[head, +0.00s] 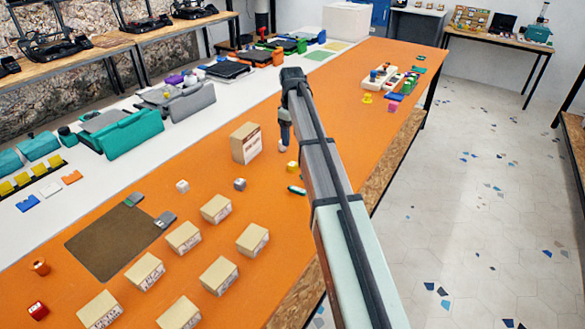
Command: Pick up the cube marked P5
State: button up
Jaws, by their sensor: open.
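My arm reaches in from the bottom right over the orange table (335,95). My gripper (284,143) points down over the table, right of an upright cardboard box (246,143). It is open, small in view and partly hidden by my arm; I see nothing held in it. Small cubes lie about: a white one (182,186), a grey one (240,184), a yellow one (292,167) close below my gripper, and a red one (37,310) at the bottom left. No P5 mark is readable, so I cannot tell which cube bears it.
Several tan boxes with unreadable labels, one of them here (216,208), stand in the foreground. A brown mat (112,241) lies left of them. A green-and-white piece (297,190) lies beside my arm. A white tray (384,78) with small coloured parts is farther back. Table between is clear.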

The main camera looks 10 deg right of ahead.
send_over(292, 164)
jog(key=f, duration=0.7)
jog(key=shift+w+d+f, duration=0.1)
jog(key=shift+w, duration=0.2)
jog(key=shift+s+f, duration=0.2)
jog(key=shift+f, duration=2.4)
jog(key=shift+c, duration=0.5)
jog(key=c, duration=0.9)
jog(key=shift+c, duration=0.2)
